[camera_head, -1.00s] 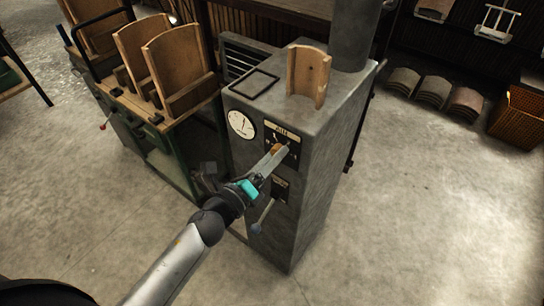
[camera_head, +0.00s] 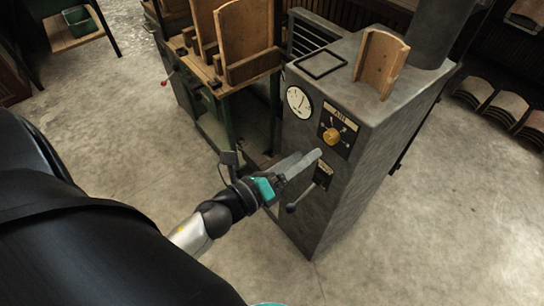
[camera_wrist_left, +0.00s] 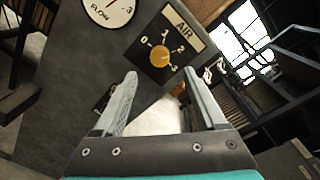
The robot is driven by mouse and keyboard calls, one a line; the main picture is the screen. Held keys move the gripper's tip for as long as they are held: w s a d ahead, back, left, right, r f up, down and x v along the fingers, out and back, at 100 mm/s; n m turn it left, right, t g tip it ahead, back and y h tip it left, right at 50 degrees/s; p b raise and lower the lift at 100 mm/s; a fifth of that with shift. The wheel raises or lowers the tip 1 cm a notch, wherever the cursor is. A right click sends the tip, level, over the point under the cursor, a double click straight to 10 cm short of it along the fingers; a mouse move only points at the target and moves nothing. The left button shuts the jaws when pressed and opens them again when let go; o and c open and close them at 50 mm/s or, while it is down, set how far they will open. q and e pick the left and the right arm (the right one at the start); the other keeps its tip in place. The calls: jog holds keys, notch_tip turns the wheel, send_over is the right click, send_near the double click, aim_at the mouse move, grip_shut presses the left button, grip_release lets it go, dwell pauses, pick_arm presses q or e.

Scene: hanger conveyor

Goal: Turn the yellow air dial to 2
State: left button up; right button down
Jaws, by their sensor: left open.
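The yellow air dial (camera_head: 331,135) is a round knob on a dark plate on the front of the grey cabinet (camera_head: 335,208). In the left wrist view the dial (camera_wrist_left: 160,56) sits under an AIR label, with numbers 0 to 3 around it. I cannot tell for sure which number it points to. My left gripper (camera_head: 305,164) is open and empty, just below and left of the dial in the head view. In the wrist view its fingers (camera_wrist_left: 160,78) are spread apart, with the dial ahead between and beyond the tips, not touched. My right gripper is not in view.
A round FLOW gauge (camera_head: 299,102) is left of the dial. A lever (camera_head: 302,197) sticks out below it, close to my left gripper. A curved wooden piece (camera_head: 381,62) stands on the cabinet top.

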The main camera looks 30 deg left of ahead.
pick_arm(q)
jog(key=v, duration=0.7)
jog(key=shift+s+b, duration=0.4)
jog(key=shift+b, duration=0.05)
jog(key=shift+a, duration=0.1)
